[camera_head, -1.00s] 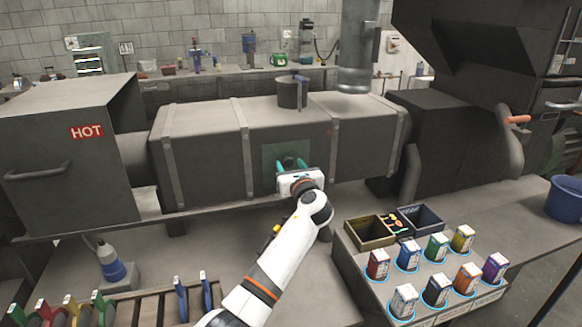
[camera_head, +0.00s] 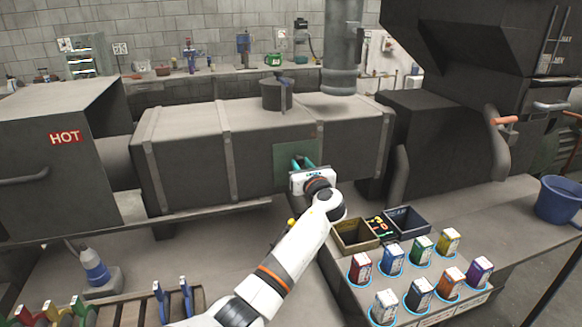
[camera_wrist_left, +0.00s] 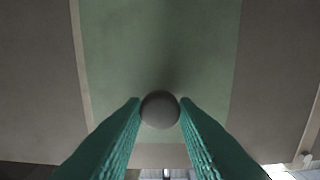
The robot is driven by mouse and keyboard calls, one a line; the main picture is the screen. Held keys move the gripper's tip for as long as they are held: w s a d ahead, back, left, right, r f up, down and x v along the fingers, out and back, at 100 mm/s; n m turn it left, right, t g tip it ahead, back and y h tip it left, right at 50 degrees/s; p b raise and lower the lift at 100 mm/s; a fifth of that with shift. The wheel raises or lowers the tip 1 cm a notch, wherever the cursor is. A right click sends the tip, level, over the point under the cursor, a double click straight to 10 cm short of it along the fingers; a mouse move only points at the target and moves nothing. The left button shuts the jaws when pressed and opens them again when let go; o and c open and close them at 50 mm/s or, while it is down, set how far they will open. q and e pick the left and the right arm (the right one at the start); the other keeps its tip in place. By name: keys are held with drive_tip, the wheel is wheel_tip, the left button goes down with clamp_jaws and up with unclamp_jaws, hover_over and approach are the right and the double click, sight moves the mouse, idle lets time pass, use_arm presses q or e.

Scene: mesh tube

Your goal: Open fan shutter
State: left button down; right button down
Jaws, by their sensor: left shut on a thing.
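The fan shutter shows as a green square panel (camera_head: 284,153) on the front of the long dark metal duct (camera_head: 185,165), close to the duct's right-hand strap. In the left wrist view the green panel (camera_wrist_left: 150,45) fills the middle, with a round grey knob (camera_wrist_left: 160,110) in front of it. My left gripper (camera_head: 303,163) reaches the panel from the front; its teal fingers are shut on the knob, one on each side. The gripper and wrist hide the panel's lower part in the head view. My right gripper is not in view.
A box labelled HOT (camera_head: 60,140) stands left of the duct. A vertical pipe (camera_head: 342,60) hangs above its right end. A rack of small coloured cartons (camera_head: 420,250) and open bins (camera_head: 355,232) stand front right. A blue bucket (camera_head: 560,200) stands far right.

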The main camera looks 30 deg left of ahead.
use_arm(q)
drive_tip(key=shift+w+d, duration=0.35)
drive_tip(key=shift+w, duration=0.05)
drive_tip(key=c, duration=1.3)
unclamp_jaws()
drive_tip(key=shift+o, duration=0.8)
drive_tip(key=shift+d, duration=0.1)
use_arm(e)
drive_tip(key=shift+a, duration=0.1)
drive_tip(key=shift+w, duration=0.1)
use_arm(q)
drive_tip(key=b+v, duration=0.1)
drive_tip(key=v, duration=1.1)
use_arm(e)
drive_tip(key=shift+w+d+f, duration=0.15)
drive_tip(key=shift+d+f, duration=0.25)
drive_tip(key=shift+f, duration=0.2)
